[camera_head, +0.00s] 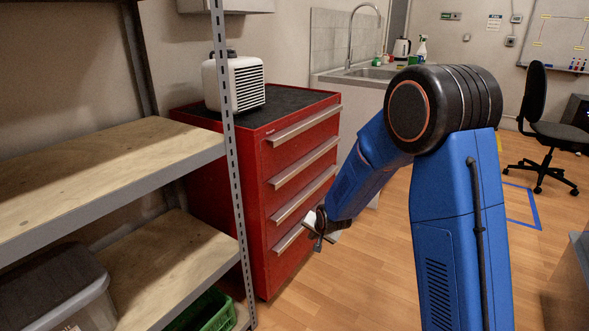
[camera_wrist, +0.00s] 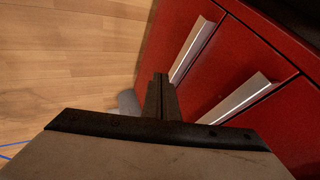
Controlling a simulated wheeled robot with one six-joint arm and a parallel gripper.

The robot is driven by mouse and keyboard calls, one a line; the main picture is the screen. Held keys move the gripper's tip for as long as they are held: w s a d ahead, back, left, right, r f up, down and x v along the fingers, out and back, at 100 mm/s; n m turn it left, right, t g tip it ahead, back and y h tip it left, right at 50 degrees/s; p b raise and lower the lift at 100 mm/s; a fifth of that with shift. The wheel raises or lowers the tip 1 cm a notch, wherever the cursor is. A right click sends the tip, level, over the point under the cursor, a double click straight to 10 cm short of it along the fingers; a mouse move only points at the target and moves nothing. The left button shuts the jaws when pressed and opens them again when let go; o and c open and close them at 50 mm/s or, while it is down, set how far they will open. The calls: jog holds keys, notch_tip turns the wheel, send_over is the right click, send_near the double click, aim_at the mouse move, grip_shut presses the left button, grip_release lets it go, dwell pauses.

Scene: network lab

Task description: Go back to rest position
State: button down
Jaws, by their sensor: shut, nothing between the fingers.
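My gripper (camera_head: 318,222) is at the end of my blue arm, low in front of the red drawer cabinet (camera_head: 262,180). In the wrist view my gripper (camera_wrist: 161,84) has its fingers together with nothing between them. It points down along the cabinet's front, beside the silver drawer handles (camera_wrist: 198,48). In the head view the arm hides part of the cabinet's right side, and the gripper overlaps the lower handles. I cannot tell whether it touches a handle. All visible drawers look closed.
A white heater-like box (camera_head: 233,82) stands on the cabinet. Metal shelving with wooden boards (camera_head: 100,165) is at the left, with a green crate (camera_head: 203,312) low down. A sink counter (camera_head: 350,80) is behind. An office chair (camera_head: 545,125) stands at the right. Wooden floor (camera_head: 370,275) is open in front.

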jog(key=s+d+r+n+g+h, duration=0.1)
jog(key=s+d+r, duration=0.5)
jog(key=s+r, duration=0.35)
jog(key=s+d+r+n, duration=0.2)
jog(key=s+d+r, duration=0.3)
jog(key=s+r, duration=0.4)
jog(key=s+d+r+n, duration=0.1)
jog(key=s+d+r, duration=0.2)
jog(key=s, duration=1)
jog(key=s+d+r+n+g+h, duration=0.1)
jog(key=s+d+r, duration=0.2)
jog(key=s, duration=1)
jog(key=shift+s+d+r+n, duration=0.15)
jog(key=shift+d+r+n, duration=0.25)
jog(key=shift+d, duration=0.35)
jog(key=shift+a, duration=0.1)
